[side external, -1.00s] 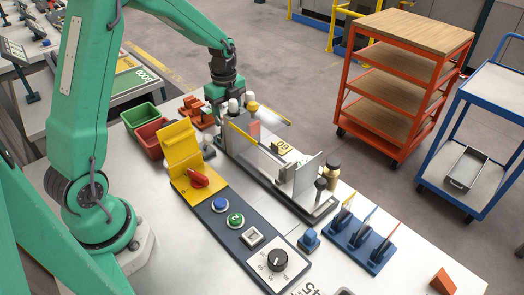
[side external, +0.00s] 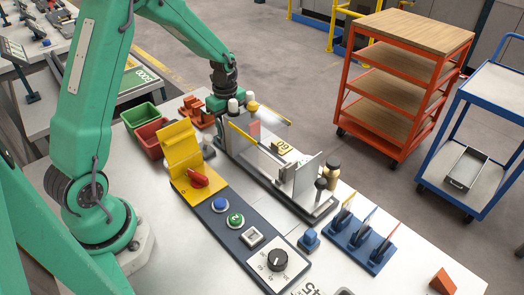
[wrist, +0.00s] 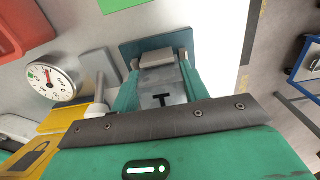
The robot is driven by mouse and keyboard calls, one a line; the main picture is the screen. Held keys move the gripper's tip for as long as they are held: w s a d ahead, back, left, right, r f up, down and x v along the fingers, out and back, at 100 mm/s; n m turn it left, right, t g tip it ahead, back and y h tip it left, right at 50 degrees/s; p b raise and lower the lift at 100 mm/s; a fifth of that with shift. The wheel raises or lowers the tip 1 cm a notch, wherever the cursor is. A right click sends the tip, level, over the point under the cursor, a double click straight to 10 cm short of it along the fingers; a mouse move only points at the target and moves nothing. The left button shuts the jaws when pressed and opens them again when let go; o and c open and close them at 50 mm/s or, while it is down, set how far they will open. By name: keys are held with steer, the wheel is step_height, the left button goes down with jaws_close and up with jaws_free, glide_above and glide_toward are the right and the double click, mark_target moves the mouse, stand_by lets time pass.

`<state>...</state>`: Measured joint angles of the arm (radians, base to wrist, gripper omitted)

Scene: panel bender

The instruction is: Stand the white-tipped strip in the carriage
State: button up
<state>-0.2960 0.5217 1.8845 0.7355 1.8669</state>
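Three thin strips stand tilted in a blue slotted rack (side external: 360,242) on the right of the table in the side view. The middle strip (side external: 369,217) has a pale tip, the right one (side external: 391,229) a red tip, and the left one a yellowish tip. The bender (side external: 262,182) is a long dark bed with upright clear and grey plates; I cannot tell which part is the carriage. My gripper (side external: 221,104) is low at the bender's far left end, partly hidden by its posts.
A control panel (side external: 236,230) with buttons, a knob and a yellow cover (side external: 180,146) lies along the near side. Red and green bins (side external: 139,115) stand at the left. A blue block (side external: 309,240) sits near the rack. The front right tabletop is mostly clear.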

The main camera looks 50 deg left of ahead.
steer(key=shift+r, duration=1.25)
stand_by(0.9)
steer(key=shift+r, duration=2.5)
steer(key=shift+r, duration=0.1)
steer(key=shift+r, duration=0.25)
step_height(320, 180, up, 13)
steer(key=d, duration=2.6)
steer(key=shift+a+f, duration=0.15)
steer(key=shift+f, duration=2.5)
steer(key=shift+a+f, duration=0.1)
steer(key=shift+f, duration=2.55)
